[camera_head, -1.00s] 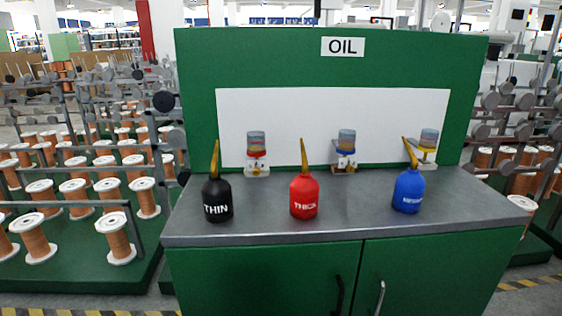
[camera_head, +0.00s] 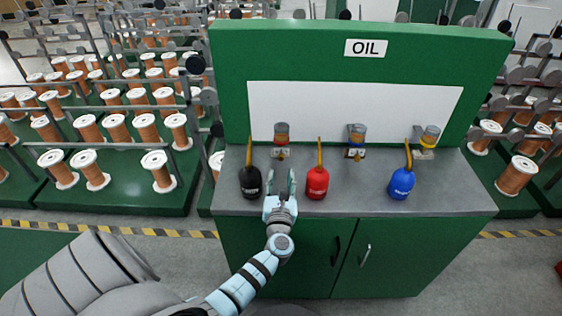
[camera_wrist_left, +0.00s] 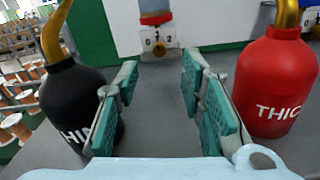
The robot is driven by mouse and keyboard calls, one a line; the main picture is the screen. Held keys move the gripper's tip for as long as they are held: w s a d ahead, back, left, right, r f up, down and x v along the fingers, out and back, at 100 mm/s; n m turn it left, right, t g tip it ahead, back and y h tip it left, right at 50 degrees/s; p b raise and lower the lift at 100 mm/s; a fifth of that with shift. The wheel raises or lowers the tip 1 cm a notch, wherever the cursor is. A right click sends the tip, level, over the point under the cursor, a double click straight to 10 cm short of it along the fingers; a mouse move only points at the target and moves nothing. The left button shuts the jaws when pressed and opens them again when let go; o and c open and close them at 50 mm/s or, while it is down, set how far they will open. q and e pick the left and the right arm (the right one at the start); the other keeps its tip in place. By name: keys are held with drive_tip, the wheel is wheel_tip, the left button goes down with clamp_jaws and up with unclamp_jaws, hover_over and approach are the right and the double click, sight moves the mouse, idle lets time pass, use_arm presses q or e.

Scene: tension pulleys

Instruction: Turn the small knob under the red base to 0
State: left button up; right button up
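The dispenser with the red base (camera_head: 281,139) stands at the back left of the grey counter, against the white panel. In the left wrist view its red ring (camera_wrist_left: 156,18) sits above a white block, with a small knob (camera_wrist_left: 159,48) on the front; its setting is too small to read. My left gripper (camera_head: 280,178) is open and empty over the counter, between the black THIN bottle (camera_head: 250,183) and the red THICK bottle (camera_head: 317,183). In the left wrist view the open fingers (camera_wrist_left: 160,80) point at the white block, apart from it. My right gripper is not in view.
A blue-ringed dispenser (camera_head: 356,141) and a yellow-ringed one (camera_head: 428,141) stand farther right along the panel. A blue bottle (camera_head: 402,184) stands at the right. The black and red bottles flank my left gripper closely. Counter between gripper and red-based dispenser is clear.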

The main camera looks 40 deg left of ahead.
sight(281, 159)
use_arm(q)
drive_tip(key=b+x, duration=0.1)
drive_tip(key=x, duration=0.5)
drive_tip(key=shift+f, duration=0.15)
drive_tip(key=shift+w+a, duration=0.35)
drive_tip(key=shift+w, duration=0.05)
drive_tip(key=shift+c, duration=0.6)
clamp_jaws()
